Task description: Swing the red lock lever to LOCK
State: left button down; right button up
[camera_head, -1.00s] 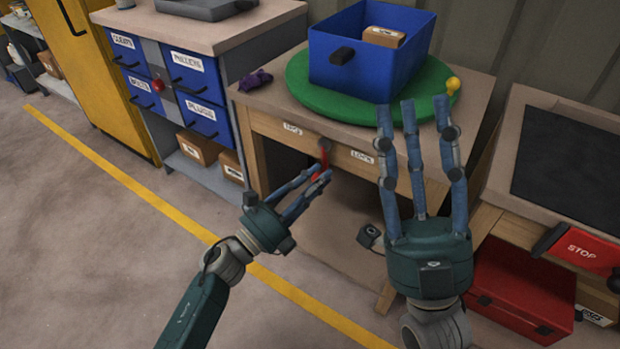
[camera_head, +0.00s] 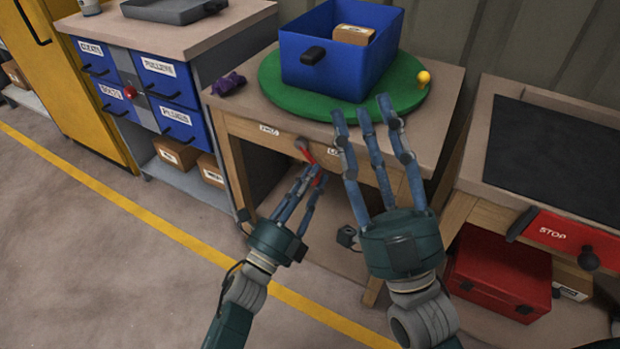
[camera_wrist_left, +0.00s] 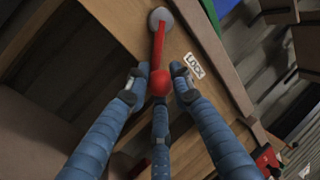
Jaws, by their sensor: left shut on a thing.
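The red lock lever (camera_head: 307,155) hangs from a round grey pivot on the front of the wooden table and slants down to the right. In the left wrist view the lever (camera_wrist_left: 158,48) ends in a red ball knob. My left gripper (camera_head: 308,174) is shut on the lever at its knob, with fingers around it (camera_wrist_left: 157,78). The LOCK label (camera_wrist_left: 194,66) is right of the lever; in the head view my right fingers partly cover it. A second label (camera_head: 269,129), too small to read surely, is left of the pivot. My right gripper (camera_head: 368,112) is open and empty before the table.
On the table stands a green turntable (camera_head: 273,84) with a blue bin (camera_head: 318,72) holding a small carton. A purple thing (camera_head: 229,84) lies at the table's left. A red STOP panel (camera_head: 568,234) and red toolbox (camera_head: 500,275) are at the right. Floor is clear in front.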

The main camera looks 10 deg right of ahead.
pick_arm(q)
jog(key=shift+r, duration=0.25)
jog(key=c, duration=1.5)
grip_release()
jog(key=shift+c, duration=0.2)
jog(key=shift+a+f, duration=0.1)
jog(key=shift+f, duration=0.05)
jog(key=shift+s+a+f, duration=0.15)
jog(key=shift+s, duration=0.1)
jog(key=v, duration=1.1)
jog(key=shift+s, duration=0.15)
